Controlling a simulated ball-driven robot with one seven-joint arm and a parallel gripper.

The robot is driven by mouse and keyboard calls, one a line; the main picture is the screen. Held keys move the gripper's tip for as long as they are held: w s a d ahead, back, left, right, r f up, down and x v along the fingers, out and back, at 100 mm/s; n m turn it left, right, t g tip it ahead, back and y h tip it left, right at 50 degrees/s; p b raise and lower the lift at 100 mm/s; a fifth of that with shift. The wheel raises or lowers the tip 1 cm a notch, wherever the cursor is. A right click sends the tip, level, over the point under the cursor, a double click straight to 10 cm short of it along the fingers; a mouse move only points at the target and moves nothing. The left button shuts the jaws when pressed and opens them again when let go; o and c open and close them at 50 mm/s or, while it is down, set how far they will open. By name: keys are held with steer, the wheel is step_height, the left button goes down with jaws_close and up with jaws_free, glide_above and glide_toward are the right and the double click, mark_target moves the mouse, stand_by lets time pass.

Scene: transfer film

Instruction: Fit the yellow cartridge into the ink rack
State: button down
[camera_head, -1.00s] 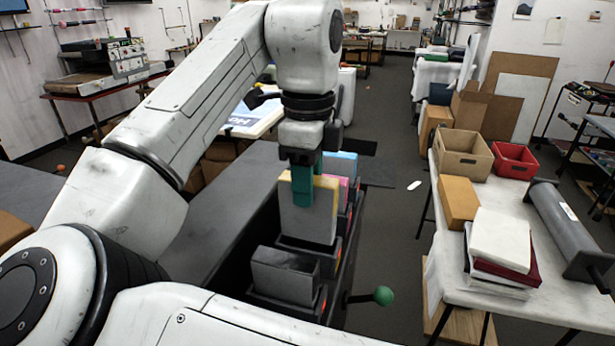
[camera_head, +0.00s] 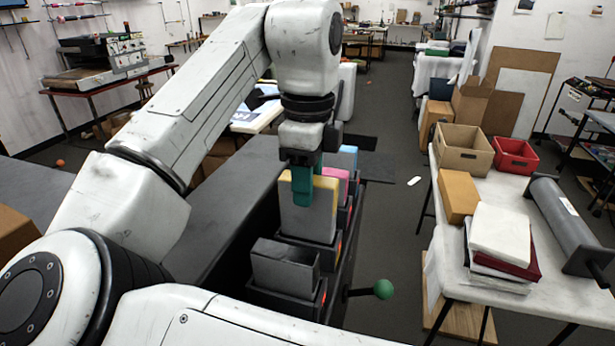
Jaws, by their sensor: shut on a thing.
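The yellow cartridge (camera_head: 312,217) is a grey block with a yellow top edge. My gripper (camera_head: 302,188) has teal fingers shut on its upper part from above. The cartridge is upright over a slot of the dark ink rack (camera_head: 290,303), and its lower end meets the slot's rim. I cannot tell how deep it is in. It stands taller out of the rack than the dark grey cartridge (camera_head: 284,268) in the slot nearest me. A pink cartridge (camera_head: 342,186) and a cyan cartridge (camera_head: 347,158) are in the slots behind, partly hidden.
A lever with a green knob (camera_head: 383,289) sticks out right of the rack. A long dark surface (camera_head: 225,215) runs along its left. A white table (camera_head: 455,285) at right holds boxes, stacked cloths and a roller. Floor between is mostly clear.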

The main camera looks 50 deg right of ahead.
mark_target(317, 222)
steer(key=shift+f+b, duration=0.85)
steer(key=shift+f, duration=1.35)
steer(key=shift+f, duration=0.45)
steer(key=shift+r+p, duration=1.2)
steer(key=shift+r, duration=1.45)
steer(key=shift+f+b, duration=1.15)
steer(key=shift+f, duration=1.15)
